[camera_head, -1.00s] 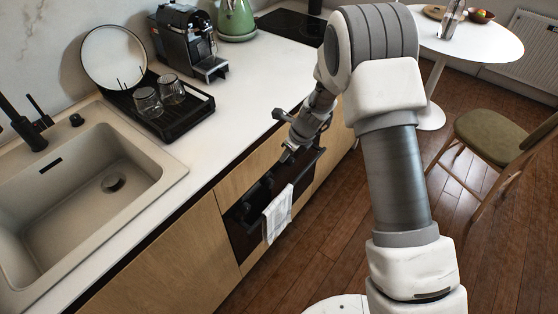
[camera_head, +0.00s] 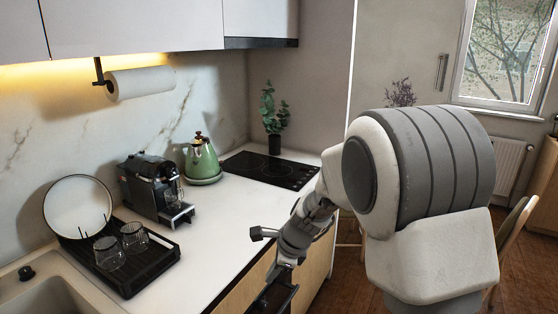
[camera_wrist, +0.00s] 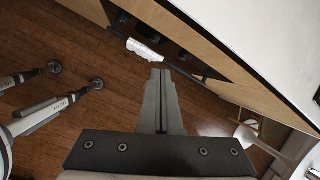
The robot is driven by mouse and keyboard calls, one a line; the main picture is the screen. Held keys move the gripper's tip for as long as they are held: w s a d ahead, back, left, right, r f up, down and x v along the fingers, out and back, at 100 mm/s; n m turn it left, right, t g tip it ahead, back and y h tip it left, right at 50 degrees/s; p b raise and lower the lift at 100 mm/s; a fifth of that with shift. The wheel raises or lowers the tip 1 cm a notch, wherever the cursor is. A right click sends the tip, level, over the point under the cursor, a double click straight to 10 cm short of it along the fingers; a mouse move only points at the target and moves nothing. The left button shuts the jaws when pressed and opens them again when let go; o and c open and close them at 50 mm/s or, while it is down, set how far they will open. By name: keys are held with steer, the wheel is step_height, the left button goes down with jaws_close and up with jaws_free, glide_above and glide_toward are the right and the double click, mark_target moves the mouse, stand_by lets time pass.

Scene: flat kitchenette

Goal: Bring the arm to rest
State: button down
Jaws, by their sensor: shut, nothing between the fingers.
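My arm is bent in front of the counter, its big white and grey elbow filling the right of the head view. The wrist hangs beside the counter's front edge. My gripper (camera_wrist: 161,76) shows in the wrist view with its two fingers together and nothing between them. It points down past the cabinet fronts, above the wood floor. In the head view the fingertips are hard to make out against the dark drawer front.
The counter (camera_head: 215,235) holds a dish rack (camera_head: 150,270) with glasses, a coffee machine (camera_head: 150,190), a green kettle (camera_head: 202,160) and a hob (camera_head: 270,170). A white towel (camera_wrist: 145,50) hangs at the dark front near my fingers. Wood floor (camera_wrist: 100,95) is open beside it.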

steer(key=s+d+r+n, duration=0.4)
steer(key=s+r+n, duration=0.1)
steer(key=r, duration=0.3)
steer(key=s+d+r+n+t+h, duration=0.1)
steer(key=s+d+r+n, duration=0.2)
steer(key=s, duration=0.4)
steer(key=s+d+r+n+t+h, duration=0.1)
steer(key=s+d+r+n, duration=0.2)
steer(key=s+d+n, duration=0.2)
steer(key=s+d+r+n+t+h, duration=0.1)
steer(key=s+d+r+n+h, duration=0.1)
steer(key=s+n, duration=0.3)
steer(key=s+d+r, duration=0.1)
steer(key=s, duration=0.2)
steer(key=shift+s+d+n, duration=0.4)
